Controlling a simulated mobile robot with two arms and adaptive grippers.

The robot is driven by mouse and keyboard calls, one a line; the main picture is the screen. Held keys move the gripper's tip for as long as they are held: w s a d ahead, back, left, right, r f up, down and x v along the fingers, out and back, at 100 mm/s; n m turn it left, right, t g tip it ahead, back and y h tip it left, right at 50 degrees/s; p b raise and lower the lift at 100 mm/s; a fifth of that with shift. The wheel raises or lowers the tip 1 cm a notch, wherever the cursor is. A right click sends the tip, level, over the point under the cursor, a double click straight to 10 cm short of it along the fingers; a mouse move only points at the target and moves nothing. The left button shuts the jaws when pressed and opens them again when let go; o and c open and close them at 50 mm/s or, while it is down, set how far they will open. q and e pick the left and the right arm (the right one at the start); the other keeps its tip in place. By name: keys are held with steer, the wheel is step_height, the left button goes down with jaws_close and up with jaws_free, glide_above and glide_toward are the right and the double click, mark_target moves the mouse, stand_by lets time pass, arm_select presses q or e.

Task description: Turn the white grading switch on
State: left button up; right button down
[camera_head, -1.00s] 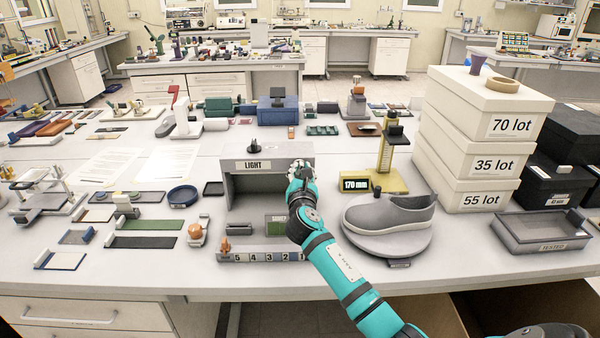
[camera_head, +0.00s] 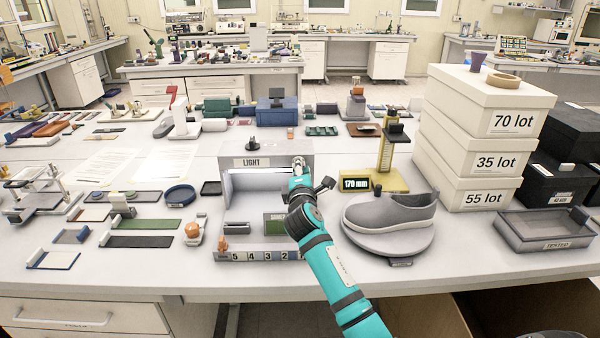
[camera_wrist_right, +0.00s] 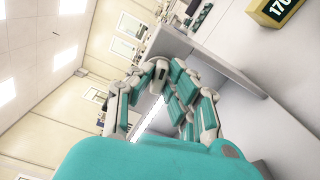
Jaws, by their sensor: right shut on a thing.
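The grey light box (camera_head: 309,162) labelled LIGHT stands mid-table, and a bright strip of light glows inside under its top. My right gripper (camera_head: 297,165) is at the box's upper front right corner, its fingers closed together. The wrist view shows the closed fingers (camera_wrist_right: 160,75) against the grey box edge. The white grading switch is hidden by the fingers, at the spot they close on. A black knob (camera_head: 252,143) stands on the box top. My left gripper is not in view.
A grey shoe (camera_head: 395,214) on a round stand (camera_head: 390,242) and a yellow gauge (camera_head: 388,165) reading 170 mm stand right of my arm. White lot boxes (camera_head: 480,150) are stacked farther right. A numbered rail (camera_head: 262,257) runs along the box's front.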

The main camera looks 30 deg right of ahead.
steer(key=shift+f+m+b, duration=0.15)
steer(key=shift+m+b, duration=0.2)
steer(key=shift+m, duration=0.75)
steer(key=c, duration=1.3)
jaws_free()
steer(key=v, duration=1.2)
steer(key=shift+s, duration=0.1)
